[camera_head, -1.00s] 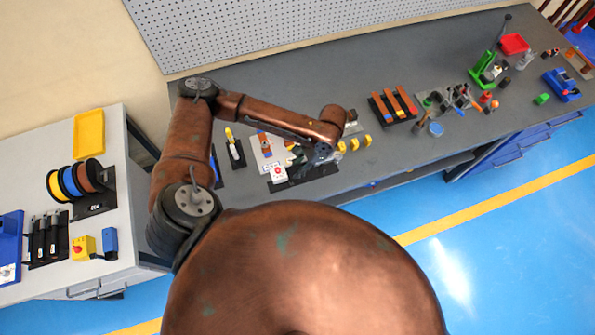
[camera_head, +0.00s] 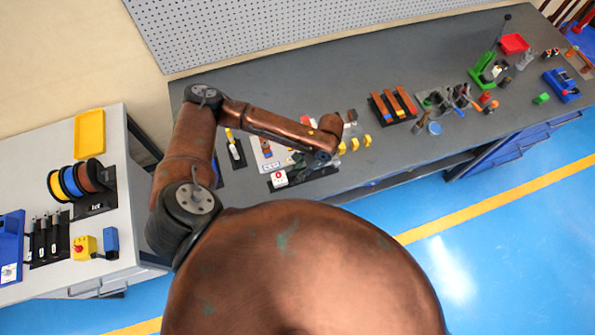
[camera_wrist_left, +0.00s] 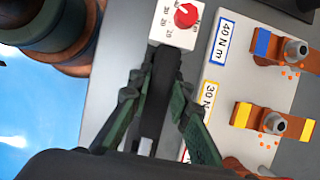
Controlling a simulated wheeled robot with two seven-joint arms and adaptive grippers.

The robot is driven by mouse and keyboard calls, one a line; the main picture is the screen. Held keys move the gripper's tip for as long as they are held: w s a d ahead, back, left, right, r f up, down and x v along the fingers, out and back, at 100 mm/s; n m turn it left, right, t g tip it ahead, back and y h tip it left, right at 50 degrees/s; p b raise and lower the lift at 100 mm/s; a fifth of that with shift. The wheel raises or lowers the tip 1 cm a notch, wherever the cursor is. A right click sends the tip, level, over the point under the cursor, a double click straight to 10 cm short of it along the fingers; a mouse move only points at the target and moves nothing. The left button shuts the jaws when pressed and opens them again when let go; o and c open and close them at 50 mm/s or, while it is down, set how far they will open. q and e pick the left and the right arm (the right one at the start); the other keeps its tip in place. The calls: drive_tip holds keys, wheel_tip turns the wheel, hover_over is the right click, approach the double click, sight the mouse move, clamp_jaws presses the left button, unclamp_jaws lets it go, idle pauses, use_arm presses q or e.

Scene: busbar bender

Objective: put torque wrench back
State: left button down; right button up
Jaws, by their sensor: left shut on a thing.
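My left gripper (camera_wrist_left: 152,118) shows in the left wrist view with two dark green fingers closed around a black, bar-like thing (camera_wrist_left: 162,75) with a grey part low between them. This appears to be the torque wrench; its full length is hidden. Its far end lies by a white dial box (camera_wrist_left: 176,22) with a red knob and printed numbers. In the head view the dial box (camera_head: 279,179) sits on a black base near the bench's front edge, and my left arm largely hides the gripper and the wrench. My right gripper is not in view.
A light board (camera_wrist_left: 222,75) beside the gripper carries copper bars with bolts, labelled 40 N m and 30 N m. Yellow pieces (camera_head: 355,144) and a rack of copper bars (camera_head: 393,105) stand to the right. The rear of the bench (camera_head: 290,85) is clear.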

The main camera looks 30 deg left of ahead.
use_arm(q)
drive_tip(key=c, duration=1.8)
unclamp_jaws()
drive_tip(key=shift+r, duration=0.25)
drive_tip(key=v, duration=1.2)
drive_tip(key=shift+r, duration=0.35)
